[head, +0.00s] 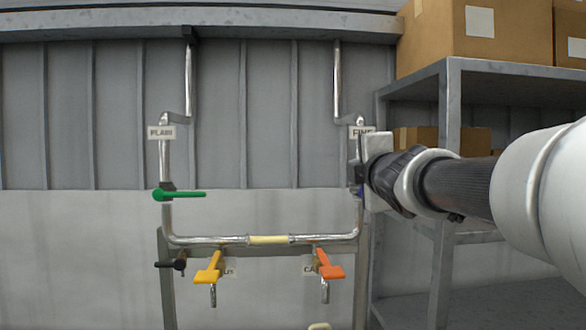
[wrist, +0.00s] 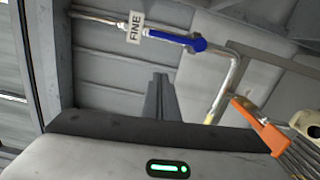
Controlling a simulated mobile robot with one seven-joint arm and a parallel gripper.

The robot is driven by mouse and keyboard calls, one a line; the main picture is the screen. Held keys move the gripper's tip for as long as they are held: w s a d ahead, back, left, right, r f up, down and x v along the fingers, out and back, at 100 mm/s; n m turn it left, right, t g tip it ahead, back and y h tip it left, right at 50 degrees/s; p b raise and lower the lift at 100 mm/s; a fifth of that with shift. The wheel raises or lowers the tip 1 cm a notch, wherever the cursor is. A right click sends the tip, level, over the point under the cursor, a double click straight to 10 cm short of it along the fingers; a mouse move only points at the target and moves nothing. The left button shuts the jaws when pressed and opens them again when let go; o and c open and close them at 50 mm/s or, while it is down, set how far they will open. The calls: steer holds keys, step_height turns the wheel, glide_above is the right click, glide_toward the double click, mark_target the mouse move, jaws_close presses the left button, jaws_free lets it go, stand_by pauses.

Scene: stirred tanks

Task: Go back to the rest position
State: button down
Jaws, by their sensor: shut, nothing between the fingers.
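My gripper (head: 357,172) is at the right-hand pipe in the head view, in front of the FINE side. In the wrist view my gripper (wrist: 158,80) has its fingers together with nothing between them. A blue valve handle (wrist: 178,40) lies along the pipe under the FINE label (wrist: 136,27), apart from the fingers in that view. In the head view the gripper hides most of the blue handle. A green handle (head: 180,195) sticks out sideways, across the left pipe under the PLAIN label (head: 161,132).
A metal shelf (head: 450,100) with cardboard boxes (head: 478,30) stands at the right, behind my arm. The wall area between the two pipes is clear.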

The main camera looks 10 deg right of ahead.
steer(key=shift+s, duration=0.5)
steer(key=shift+s+d+f, duration=0.1)
steer(key=s+a+f+m+g+p, duration=0.1)
steer(key=s+a+f+m+g, duration=0.2)
steer(key=s+f, duration=1.2)
steer(key=s+a+f+m+g+y+p, duration=0.1)
steer(key=s+a+f+m+g, duration=0.2)
steer(key=s+f+m+g, duration=0.6)
steer(key=s+f+m, duration=0.6)
steer(key=shift+a, duration=0.15)
